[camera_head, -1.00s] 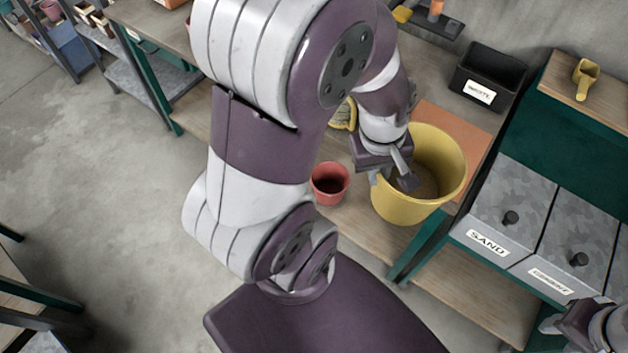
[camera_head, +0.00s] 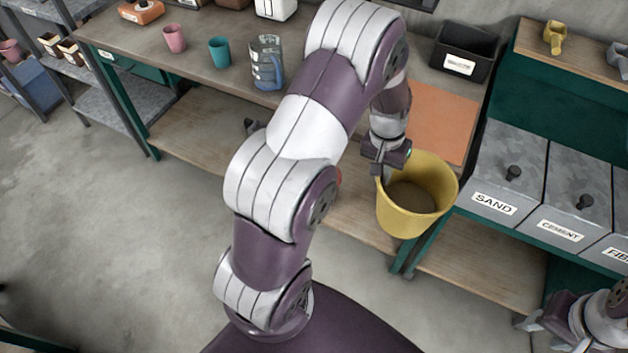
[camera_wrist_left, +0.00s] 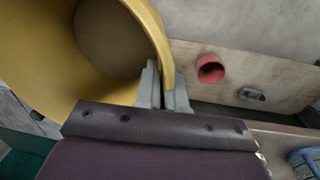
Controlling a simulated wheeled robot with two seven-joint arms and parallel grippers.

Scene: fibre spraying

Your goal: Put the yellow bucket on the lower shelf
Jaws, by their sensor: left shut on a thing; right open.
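The yellow bucket (camera_head: 408,222) hangs upright from my left gripper (camera_head: 381,174) in front of the workbench, with a brownish-grey bottom or contents visible inside. In the left wrist view the gripper's fingers (camera_wrist_left: 163,92) are shut on the rim of the bucket (camera_wrist_left: 40,65). The wooden lower shelf (camera_head: 203,134) runs under the workbench top; part of it is hidden by my left arm. It also shows in the left wrist view (camera_wrist_left: 268,75), beside the bucket. My right gripper (camera_head: 543,322) is open and empty at the lower right.
A red pot (camera_wrist_left: 211,69) and a small dark object (camera_wrist_left: 251,94) stand on the lower shelf. The workbench top (camera_head: 190,62) holds cups, a jug (camera_head: 266,62) and a black bin (camera_head: 463,52). Grey lidded bins (camera_head: 507,178) stand right of the bucket.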

